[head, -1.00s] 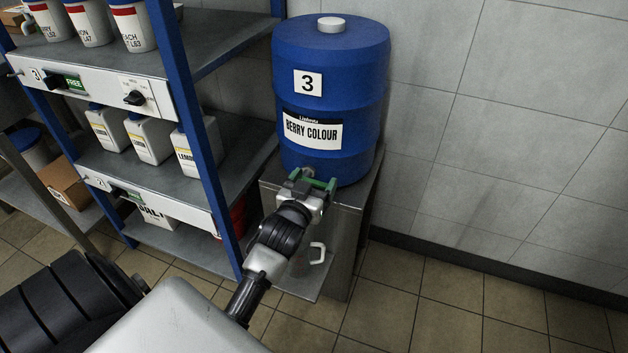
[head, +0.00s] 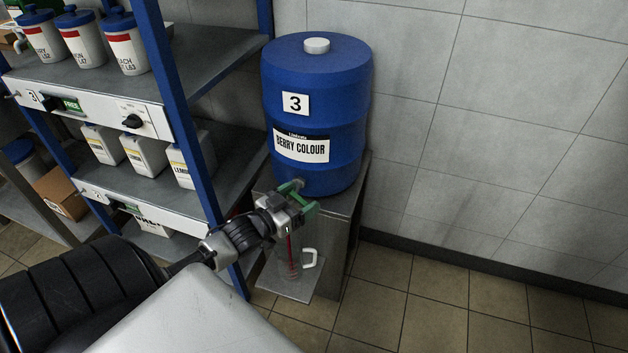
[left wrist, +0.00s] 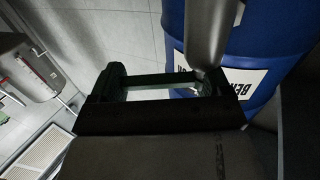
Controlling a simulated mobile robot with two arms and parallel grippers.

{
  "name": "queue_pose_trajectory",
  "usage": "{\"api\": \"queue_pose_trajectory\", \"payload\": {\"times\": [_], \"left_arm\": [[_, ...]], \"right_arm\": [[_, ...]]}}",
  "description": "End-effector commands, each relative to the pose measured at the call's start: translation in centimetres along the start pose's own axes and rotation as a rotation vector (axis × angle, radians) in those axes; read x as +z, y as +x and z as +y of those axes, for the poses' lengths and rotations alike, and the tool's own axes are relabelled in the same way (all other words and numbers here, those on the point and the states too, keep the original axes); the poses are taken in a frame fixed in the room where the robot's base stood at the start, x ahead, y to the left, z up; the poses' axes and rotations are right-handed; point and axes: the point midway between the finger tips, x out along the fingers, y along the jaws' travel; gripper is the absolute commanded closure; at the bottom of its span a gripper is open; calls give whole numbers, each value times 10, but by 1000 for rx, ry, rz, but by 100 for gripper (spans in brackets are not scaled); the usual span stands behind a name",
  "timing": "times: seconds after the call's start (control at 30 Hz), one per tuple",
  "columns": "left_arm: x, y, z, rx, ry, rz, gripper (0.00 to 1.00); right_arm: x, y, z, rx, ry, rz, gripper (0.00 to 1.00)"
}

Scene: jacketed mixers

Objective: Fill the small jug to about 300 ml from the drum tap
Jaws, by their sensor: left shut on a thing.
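The blue drum (head: 316,112), labelled "3" and "BERRY COLOUR", stands upright on a metal stand; it also shows in the left wrist view (left wrist: 258,38). My left gripper (head: 298,198) is shut at the tap low on the drum's front and hides most of it. In the left wrist view my gripper (left wrist: 162,84) has a grey metal part of the tap (left wrist: 205,35) beside it. A thin red stream falls below the tap into the small clear jug (head: 296,268) with a white handle. The jug's level cannot be read. My right gripper is out of view.
A blue-framed shelf rack (head: 180,105) with white containers stands close on the left. The metal stand (head: 338,235) has a low ledge under the jug. A tiled wall is behind; the floor (head: 440,300) to the right is clear.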

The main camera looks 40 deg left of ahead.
Motion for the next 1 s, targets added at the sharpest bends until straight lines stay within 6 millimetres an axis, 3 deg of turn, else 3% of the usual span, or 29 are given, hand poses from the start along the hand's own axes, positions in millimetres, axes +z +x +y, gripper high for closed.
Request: {"api": "queue_pose_trajectory", "payload": {"times": [0.27,0.97,1.0], "left_arm": [[-1,-11,-6,132,4,0,64],[-1,-14,-6,199,1,4,64],[-1,-14,-6,199,1,4,17]], "right_arm": [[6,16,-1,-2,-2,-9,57],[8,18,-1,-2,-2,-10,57],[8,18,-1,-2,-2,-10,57]]}}
